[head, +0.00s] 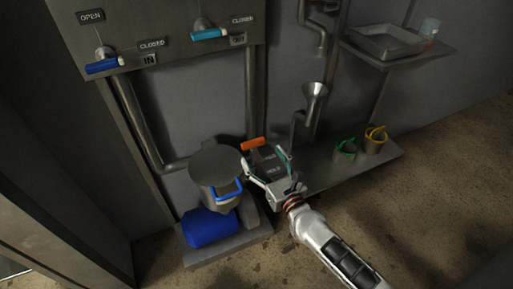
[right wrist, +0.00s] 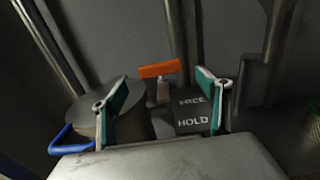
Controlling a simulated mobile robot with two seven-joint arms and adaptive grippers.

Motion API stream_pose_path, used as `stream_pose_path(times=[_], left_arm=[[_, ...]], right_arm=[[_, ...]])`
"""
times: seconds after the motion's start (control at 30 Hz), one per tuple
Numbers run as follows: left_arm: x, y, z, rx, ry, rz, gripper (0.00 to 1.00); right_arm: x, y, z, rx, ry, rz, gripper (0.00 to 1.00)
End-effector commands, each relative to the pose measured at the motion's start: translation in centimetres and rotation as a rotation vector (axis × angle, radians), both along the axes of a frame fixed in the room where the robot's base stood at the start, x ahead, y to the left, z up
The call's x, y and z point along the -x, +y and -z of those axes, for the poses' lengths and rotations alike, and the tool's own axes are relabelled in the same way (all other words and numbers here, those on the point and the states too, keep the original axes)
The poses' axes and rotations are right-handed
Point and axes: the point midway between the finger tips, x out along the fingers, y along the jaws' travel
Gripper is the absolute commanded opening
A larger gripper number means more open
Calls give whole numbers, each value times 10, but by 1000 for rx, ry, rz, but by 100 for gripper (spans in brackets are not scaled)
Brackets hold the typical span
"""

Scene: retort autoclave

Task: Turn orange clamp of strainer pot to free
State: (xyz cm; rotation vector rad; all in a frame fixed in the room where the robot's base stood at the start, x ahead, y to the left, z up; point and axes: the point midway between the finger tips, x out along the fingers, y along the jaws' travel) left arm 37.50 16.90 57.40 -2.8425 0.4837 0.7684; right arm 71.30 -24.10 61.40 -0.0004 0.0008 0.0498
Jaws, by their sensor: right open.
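The orange clamp (head: 253,143) is a short bar handle beside the round-lidded strainer pot (head: 215,163). In the right wrist view the orange clamp (right wrist: 159,69) lies nearly level on a short pale stem, beyond the fingertips and between them. A dark plate (right wrist: 194,113) marked FREE and HOLD stands to its right. My right gripper (head: 265,162) is open and empty, close in front of the clamp and apart from it. Its teal-padded fingers (right wrist: 165,98) frame the clamp in the wrist view. My left gripper is not in view.
A blue handle (head: 227,190) is on the pot's front, with a blue motor-like cylinder (head: 209,227) below. Pipes run behind. A funnel (head: 314,95), green-handled cup (head: 344,152) and yellow-handled cup (head: 375,139) are to the right. Blue and cyan valve handles are on the panel above.

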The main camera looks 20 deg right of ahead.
Motion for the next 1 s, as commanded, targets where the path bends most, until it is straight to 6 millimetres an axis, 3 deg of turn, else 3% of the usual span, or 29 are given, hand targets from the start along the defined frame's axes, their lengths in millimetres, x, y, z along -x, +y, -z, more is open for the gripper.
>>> stream_pose_path(times=[0.1, 0.33, 0.87, 1.0], left_arm=[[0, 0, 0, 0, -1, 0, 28], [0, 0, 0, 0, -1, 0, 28], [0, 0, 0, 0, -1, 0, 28], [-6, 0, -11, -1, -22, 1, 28]], right_arm=[[22, -1, 1, 1, 1, 0, 75], [43, -2, 0, 0, 0, 0, 75], [45, -2, 0, 0, -1, 0, 75], [40, -2, -20, 0, -24, 0, 75]])
